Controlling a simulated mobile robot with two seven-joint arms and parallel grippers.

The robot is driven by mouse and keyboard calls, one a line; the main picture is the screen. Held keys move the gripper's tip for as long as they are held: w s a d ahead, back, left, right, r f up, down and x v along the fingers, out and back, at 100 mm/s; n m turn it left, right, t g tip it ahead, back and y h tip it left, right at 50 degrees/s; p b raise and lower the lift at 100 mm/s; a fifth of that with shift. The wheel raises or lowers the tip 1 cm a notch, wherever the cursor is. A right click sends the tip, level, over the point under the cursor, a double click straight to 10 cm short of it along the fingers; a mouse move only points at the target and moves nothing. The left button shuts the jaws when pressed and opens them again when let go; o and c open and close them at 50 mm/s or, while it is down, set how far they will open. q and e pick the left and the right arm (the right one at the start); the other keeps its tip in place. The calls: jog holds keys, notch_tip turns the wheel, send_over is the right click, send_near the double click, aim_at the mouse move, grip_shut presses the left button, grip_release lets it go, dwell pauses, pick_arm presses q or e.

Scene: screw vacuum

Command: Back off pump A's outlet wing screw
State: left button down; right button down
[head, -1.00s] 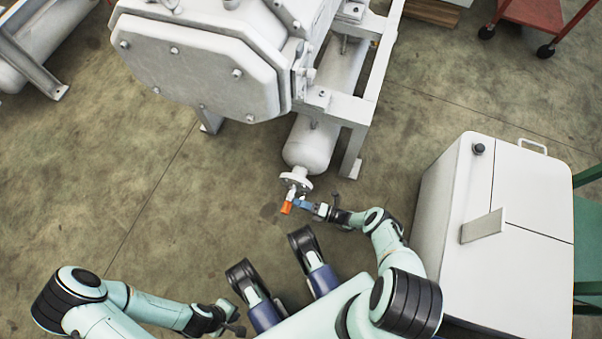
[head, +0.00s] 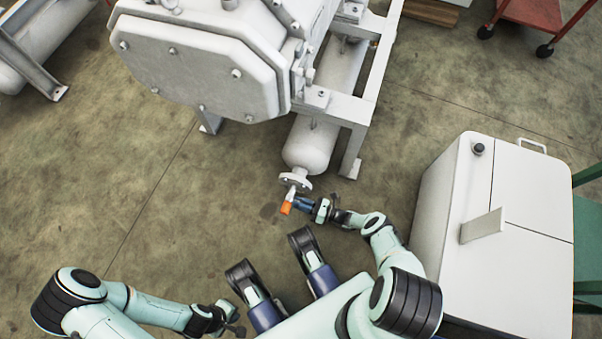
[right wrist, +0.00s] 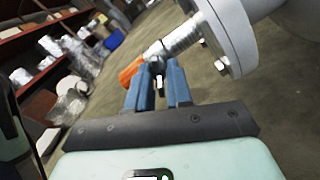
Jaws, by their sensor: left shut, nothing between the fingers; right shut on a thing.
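The pump's outlet is a short silver pipe stub (right wrist: 182,36) on a round flange (head: 295,182), at the end of a light grey cylinder. An orange piece (head: 286,208) caps the stub; it also shows in the right wrist view (right wrist: 131,70). A small dark metal wing screw (right wrist: 157,66) sits on the stub beside the orange piece. My right gripper (head: 298,203) has its blue fingers shut on the wing screw; the fingers (right wrist: 160,76) hide part of it. My left gripper (head: 236,327) is shut and empty, low in the head view, far from the pump.
The large grey pump housing (head: 200,75) and its frame (head: 350,165) stand above the outlet. A white cabinet (head: 500,210) stands on the right. A red cart (head: 530,12) is at the top right. Shelves with wrapped goods (right wrist: 60,50) show behind. The floor left of the outlet is clear.

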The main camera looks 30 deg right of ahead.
jog(key=n, duration=0.6)
jog(key=shift+w+d, duration=0.1)
jog(key=shift+w, duration=0.2)
jog(key=shift+n, duration=0.3)
jog(key=c, duration=1.3)
grip_release()
jog(key=shift+s, duration=0.15)
jog(key=v, duration=1.3)
jog(key=shift+d, duration=0.15)
